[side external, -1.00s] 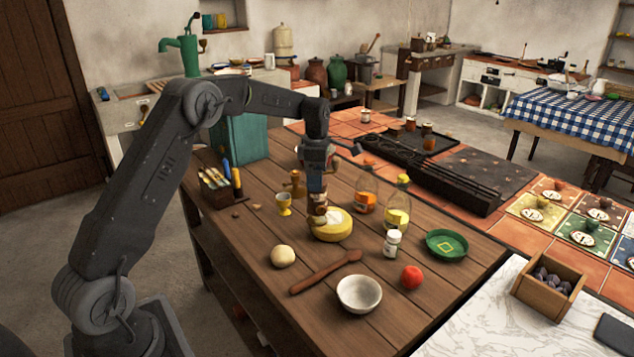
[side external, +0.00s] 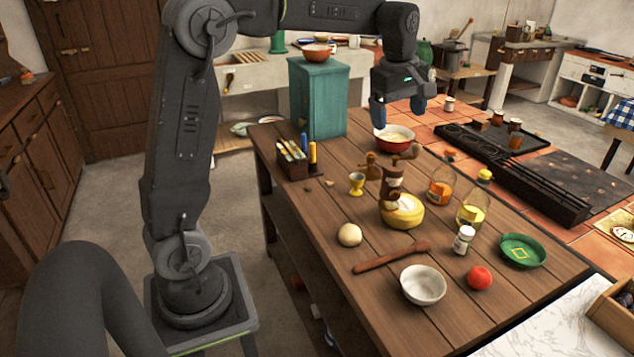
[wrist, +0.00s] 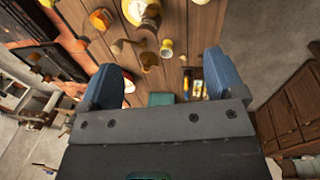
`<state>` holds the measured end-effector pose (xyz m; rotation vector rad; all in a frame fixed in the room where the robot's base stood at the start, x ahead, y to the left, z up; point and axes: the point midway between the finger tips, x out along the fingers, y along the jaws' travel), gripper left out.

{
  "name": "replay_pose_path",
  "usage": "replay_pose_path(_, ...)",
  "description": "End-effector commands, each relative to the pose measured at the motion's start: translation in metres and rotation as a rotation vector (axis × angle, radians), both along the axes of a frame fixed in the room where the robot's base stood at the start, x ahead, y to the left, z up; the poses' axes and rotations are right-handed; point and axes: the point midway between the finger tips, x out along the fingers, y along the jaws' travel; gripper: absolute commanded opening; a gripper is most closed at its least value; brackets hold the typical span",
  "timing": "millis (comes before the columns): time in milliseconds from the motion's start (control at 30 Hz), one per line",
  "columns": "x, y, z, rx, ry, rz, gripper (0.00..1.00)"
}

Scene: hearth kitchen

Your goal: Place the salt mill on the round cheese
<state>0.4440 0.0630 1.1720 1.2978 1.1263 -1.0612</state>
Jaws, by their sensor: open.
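A second, plain wooden mill (side external: 372,166) and a yellow egg cup (side external: 356,184) stand left of the cheese. Bottles (side external: 470,208) stand to its right. A red bowl (side external: 394,138) sits behind.

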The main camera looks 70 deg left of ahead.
Motion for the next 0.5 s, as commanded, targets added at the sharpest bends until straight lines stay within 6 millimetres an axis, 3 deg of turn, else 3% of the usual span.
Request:
replay_pose_path(33, -0.022, -0.016, 0.009, 0.025, -0.027, -0.125, 0.88)
replay_pose_path(200, -0.092, -0.058, 0.016, 0.133, -0.101, -0.569, 0.88)
replay_pose_path(400, -0.174, -0.092, -0.006, 0.293, -0.176, -1.064, 0.88)
replay_pose_path(500, -0.205, -0.102, -0.022, 0.369, -0.203, -1.261, 0.88)
